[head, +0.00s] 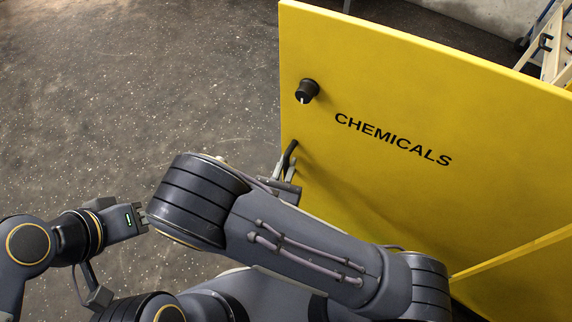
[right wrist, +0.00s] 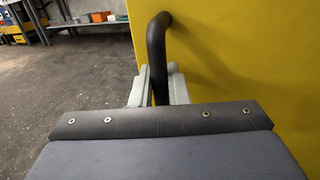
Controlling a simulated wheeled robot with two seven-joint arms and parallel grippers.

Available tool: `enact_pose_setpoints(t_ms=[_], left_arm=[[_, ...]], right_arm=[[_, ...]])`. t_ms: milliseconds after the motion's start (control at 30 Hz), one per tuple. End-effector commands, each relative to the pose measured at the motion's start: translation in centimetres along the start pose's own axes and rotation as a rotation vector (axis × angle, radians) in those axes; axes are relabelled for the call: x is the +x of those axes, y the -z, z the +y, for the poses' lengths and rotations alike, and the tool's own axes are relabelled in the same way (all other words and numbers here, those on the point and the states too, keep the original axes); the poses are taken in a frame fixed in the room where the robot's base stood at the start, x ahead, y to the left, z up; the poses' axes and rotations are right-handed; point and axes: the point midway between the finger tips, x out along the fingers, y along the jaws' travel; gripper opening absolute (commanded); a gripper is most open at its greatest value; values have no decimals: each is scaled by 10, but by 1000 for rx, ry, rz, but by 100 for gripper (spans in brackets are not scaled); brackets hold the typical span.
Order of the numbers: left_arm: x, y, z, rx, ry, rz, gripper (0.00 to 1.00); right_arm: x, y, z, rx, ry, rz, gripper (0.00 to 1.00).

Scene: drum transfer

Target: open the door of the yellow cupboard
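The yellow cupboard door (head: 400,100) fills the right of the head view and bears the black word CHEMICALS. A round black knob (head: 307,90) sits near its left edge, with a black bar handle (head: 290,154) below it. In the right wrist view the handle (right wrist: 158,45) runs down between the grey fingers of my right gripper (right wrist: 158,88). The fingers lie against both sides of the bar. In the head view my right gripper (head: 284,172) is partly hidden by my arm. My left gripper (head: 146,217) is apart from the door; its fingertips are unclear.
A yellow edge (head: 510,252) crosses the lower right of the head view; I cannot tell which part it belongs to. A wooden frame (head: 555,50) stands behind the door. Speckled floor left of the door is clear. A shelf with boxes (right wrist: 70,15) stands far off.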

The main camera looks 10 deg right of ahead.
Motion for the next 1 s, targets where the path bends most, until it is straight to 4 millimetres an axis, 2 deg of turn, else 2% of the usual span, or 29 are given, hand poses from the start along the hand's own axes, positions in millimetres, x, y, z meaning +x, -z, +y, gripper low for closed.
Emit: enact_pose_setpoints(t_ms=[33,167,500,567,700,1000], left_arm=[[0,0,0,0,0,0,36],[0,0,0,0,0,0,36],[-3,2,1,0,0,0,36],[-7,3,3,0,0,0,36],[-21,10,10,0,0,0,36],[-40,20,18,0,0,0,36]], right_arm=[[0,0,1,1,-3,-1,17],[0,0,1,1,-2,-1,32],[0,-6,0,1,-1,-1,32],[0,-13,0,2,-1,-1,32],[0,-41,1,3,-2,-1,32],[-49,-96,-13,3,-6,0,32]])
